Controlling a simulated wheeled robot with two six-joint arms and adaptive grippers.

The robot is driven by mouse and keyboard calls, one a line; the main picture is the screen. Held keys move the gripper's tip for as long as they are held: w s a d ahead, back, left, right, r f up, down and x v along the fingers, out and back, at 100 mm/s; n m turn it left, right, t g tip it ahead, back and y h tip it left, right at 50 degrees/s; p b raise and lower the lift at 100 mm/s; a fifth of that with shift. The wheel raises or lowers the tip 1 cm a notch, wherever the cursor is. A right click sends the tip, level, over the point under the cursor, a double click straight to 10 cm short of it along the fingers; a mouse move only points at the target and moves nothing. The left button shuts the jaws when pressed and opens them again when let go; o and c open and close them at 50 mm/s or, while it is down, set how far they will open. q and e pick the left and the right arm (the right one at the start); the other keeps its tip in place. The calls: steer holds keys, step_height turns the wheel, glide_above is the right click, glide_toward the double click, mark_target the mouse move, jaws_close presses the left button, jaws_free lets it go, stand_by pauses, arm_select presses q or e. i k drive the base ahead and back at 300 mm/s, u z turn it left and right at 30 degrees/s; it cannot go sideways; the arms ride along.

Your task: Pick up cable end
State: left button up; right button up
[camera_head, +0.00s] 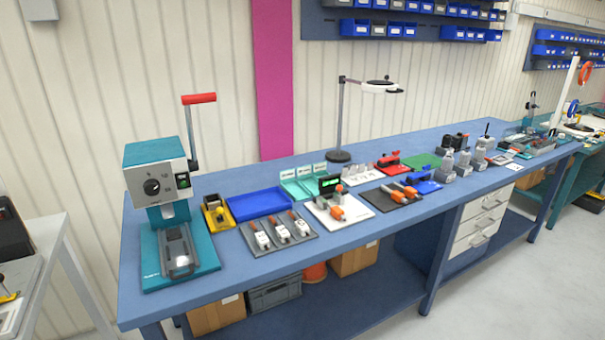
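No cable end can be made out in the head view. At the far right, an orange ring-shaped coil (585,73) hangs near the wall bins, and a blue round part that may be a reel (572,107) stands below it; both are too small to tell exactly. Neither of my grippers is in view.
A long blue workbench (350,238) runs from front left to back right. It carries a teal press (160,180), an empty-looking blue tray (258,203), tool trays and a lamp (340,120). A grey table (50,240) stands at the left. Open floor lies at lower right.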

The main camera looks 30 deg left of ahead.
mark_target(334, 210)
steer(key=z, duration=0.25)
steer(key=k, duration=0.85)
steer(key=z, duration=0.9)
steer(key=i, duration=2.1)
steer(key=u, duration=0.15)
steer(key=i, duration=1.35)
steer(key=u, duration=0.6)
steer(key=i, duration=1.05)
steer(key=u, duration=1.55)
steer(key=i, duration=0.85)
steer(key=u, duration=1)
